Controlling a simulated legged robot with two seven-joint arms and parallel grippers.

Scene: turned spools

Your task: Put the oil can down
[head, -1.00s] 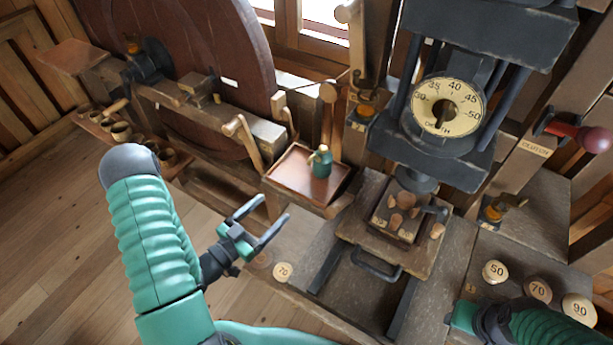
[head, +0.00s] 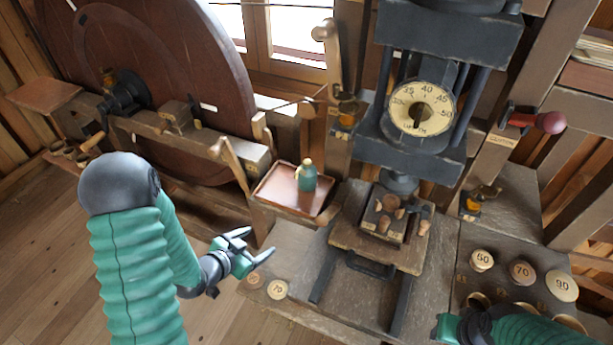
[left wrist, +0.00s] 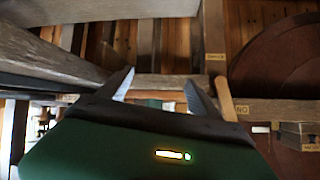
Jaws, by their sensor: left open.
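The oil can (head: 307,176) is small and dark green with a brass-coloured top. It stands upright on a reddish-brown tray (head: 278,200) beside the press. My left gripper (head: 259,245) is open and empty, in front of and below the tray, apart from the can. In the left wrist view its two fingers (left wrist: 160,88) are spread with nothing between them; the can does not show there. My right arm shows at the lower right, and its fingers cannot be made out.
A press with a round dial (head: 421,108) stands right of the tray. A large dark wheel (head: 150,70) is behind at the left. Wooden levers (head: 235,165) rise left of the tray. Numbered discs (head: 522,272) lie on the bench at the right.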

